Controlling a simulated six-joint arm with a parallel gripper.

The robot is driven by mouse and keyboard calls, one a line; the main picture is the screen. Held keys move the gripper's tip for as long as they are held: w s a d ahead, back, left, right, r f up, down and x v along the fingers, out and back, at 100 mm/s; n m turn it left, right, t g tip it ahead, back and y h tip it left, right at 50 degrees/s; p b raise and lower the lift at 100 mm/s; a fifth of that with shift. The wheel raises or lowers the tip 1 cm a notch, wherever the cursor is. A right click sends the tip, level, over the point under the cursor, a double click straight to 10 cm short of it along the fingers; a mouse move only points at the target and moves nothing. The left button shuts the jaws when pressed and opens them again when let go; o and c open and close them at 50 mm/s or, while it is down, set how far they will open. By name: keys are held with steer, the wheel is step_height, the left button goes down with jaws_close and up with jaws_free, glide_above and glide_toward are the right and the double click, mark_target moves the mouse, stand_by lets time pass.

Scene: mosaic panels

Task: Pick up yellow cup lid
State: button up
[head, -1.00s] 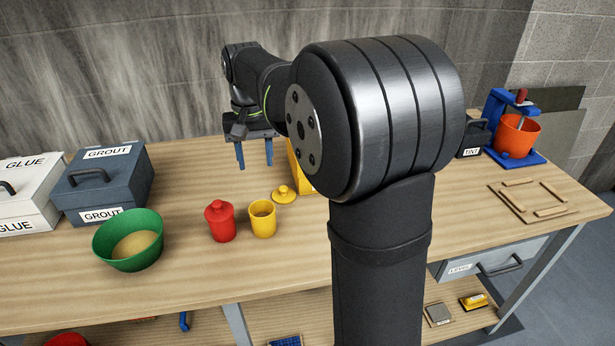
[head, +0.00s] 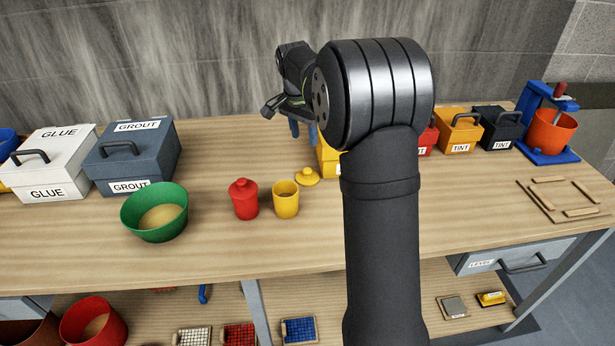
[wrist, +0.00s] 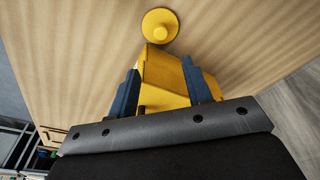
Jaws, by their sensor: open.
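The yellow cup lid (head: 307,177) is a round disc with a knob. It lies on the bench, just behind and right of the open yellow cup (head: 286,200). In the wrist view the lid (wrist: 160,26) is at the top middle, beyond the fingertips and clear of them. My gripper (head: 303,132) is open above the back of the bench, its blue fingers partly hidden by my arm. In the wrist view my gripper (wrist: 160,67) has its fingers apart, with a yellow box (wrist: 165,72) showing between them. I cannot tell if they touch the box.
A red lidded cup (head: 244,199) stands left of the yellow cup. A green bowl (head: 131,217) and a blue-grey GROUT box (head: 151,155) are further left. The yellow box (head: 328,160) stands behind the lid, partly hidden by my arm. The front of the bench is clear.

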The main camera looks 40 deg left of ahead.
glide_above(307, 170)
steer(key=f, duration=0.8)
steer(key=shift+s+d, duration=0.15)
steer(key=shift+s, duration=0.1)
steer(key=shift+w+f, duration=0.15)
steer(key=shift+f, duration=1.2)
steer(key=shift+w+f, duration=0.1)
steer(key=shift+f, duration=1.2)
steer(key=c, duration=1)
